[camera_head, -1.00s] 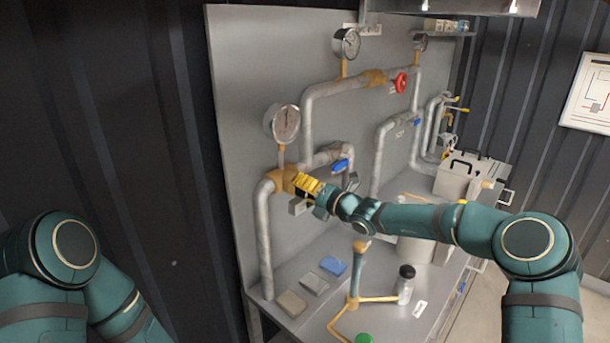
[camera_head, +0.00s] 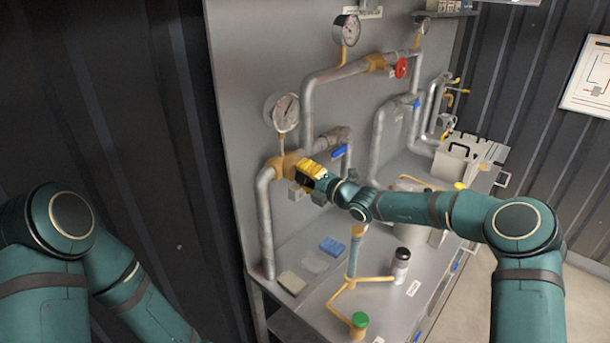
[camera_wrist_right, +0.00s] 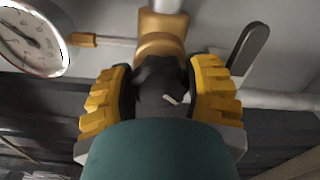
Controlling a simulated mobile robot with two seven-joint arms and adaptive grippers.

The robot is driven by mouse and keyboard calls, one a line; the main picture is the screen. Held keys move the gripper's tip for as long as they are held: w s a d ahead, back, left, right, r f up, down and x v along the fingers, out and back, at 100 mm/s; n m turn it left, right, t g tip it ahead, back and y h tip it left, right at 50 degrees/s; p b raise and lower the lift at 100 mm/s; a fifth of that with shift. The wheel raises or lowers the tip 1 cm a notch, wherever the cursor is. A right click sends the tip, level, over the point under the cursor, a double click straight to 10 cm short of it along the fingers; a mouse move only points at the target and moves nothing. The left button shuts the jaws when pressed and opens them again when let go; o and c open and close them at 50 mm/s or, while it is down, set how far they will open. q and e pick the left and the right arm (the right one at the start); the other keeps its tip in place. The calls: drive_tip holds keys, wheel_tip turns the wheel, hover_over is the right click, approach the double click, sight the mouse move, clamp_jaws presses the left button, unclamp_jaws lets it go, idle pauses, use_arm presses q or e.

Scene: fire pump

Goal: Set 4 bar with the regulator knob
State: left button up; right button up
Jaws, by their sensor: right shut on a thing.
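The regulator has a brass body (camera_head: 283,165) on the left grey pipe, with a black knob (camera_wrist_right: 158,90) on its front. The knob shows in the right wrist view between the yellow finger pads, with a small white mark on it. My right gripper (camera_head: 309,176) is shut on the knob; its yellow pads (camera_wrist_right: 160,95) sit on both sides. The round gauge (camera_head: 282,112) stands above the regulator. Part of it shows at the upper left of the right wrist view (camera_wrist_right: 28,38); its reading is too small to tell. My left gripper is out of view; only its arm shows.
A red handwheel (camera_head: 401,68) and a blue valve lever (camera_head: 340,153) are on pipes to the right. A grey box (camera_head: 457,165) stands farther back.

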drive_tip(key=o, duration=1.2)
drive_tip(key=shift+s+f, duration=0.1)
drive_tip(key=shift+f+n+b, duration=0.15)
drive_tip(key=shift+n+b, duration=0.15)
drive_tip(key=shift+b, duration=0.15)
drive_tip(key=n+b, duration=0.7)
drive_tip(key=b, duration=0.3)
drive_tip(key=shift+n, duration=0.4)
drive_tip(key=n+b, duration=0.8)
drive_tip(key=n, duration=0.1)
drive_tip(key=shift+s+a+r+n, duration=0.1)
drive_tip(key=shift+a+r+n, duration=0.1)
drive_tip(key=shift+n, duration=0.1)
drive_tip(key=shift+s+d+n+b, duration=0.1)
drive_tip(key=shift+n+b, duration=0.3)
drive_tip(key=shift+n, duration=0.3)
drive_tip(key=v, duration=1.3)
drive_tip(key=shift+s+d+r, duration=0.15)
drive_tip(key=shift+s+r, duration=0.05)
drive_tip(key=shift+r, duration=0.05)
